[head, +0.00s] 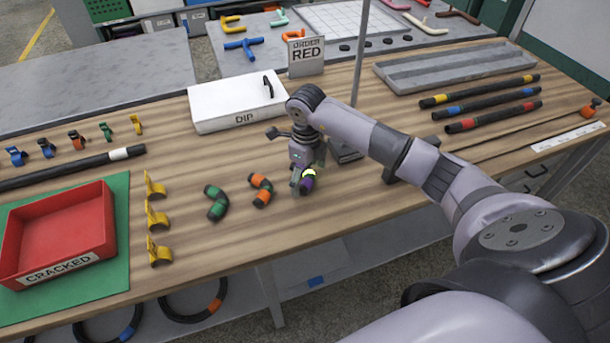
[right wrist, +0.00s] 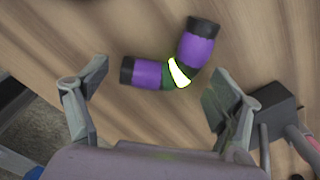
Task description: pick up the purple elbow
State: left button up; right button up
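The purple elbow (right wrist: 152,74) lies on the wooden bench in the right wrist view, with black ends and a bright white-and-green band at its bend. In the head view the purple elbow (head: 307,185) is partly hidden by my right gripper (head: 303,172), which points down over it. In the wrist view my right gripper (right wrist: 160,84) is open, one finger on each side of the elbow. The left finger is apart from the elbow; I cannot tell whether the right one touches it. My left gripper is not in view.
An orange elbow (head: 261,190) and a green elbow (head: 216,203) lie left of the gripper. Yellow clips (head: 157,218) and the red CRACKED tray (head: 104,229) are farther left. The white DIP box (head: 222,108) stands behind. The bench's front edge is near.

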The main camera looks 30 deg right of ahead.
jog(key=c, duration=1)
jog(key=shift+c, duration=0.2)
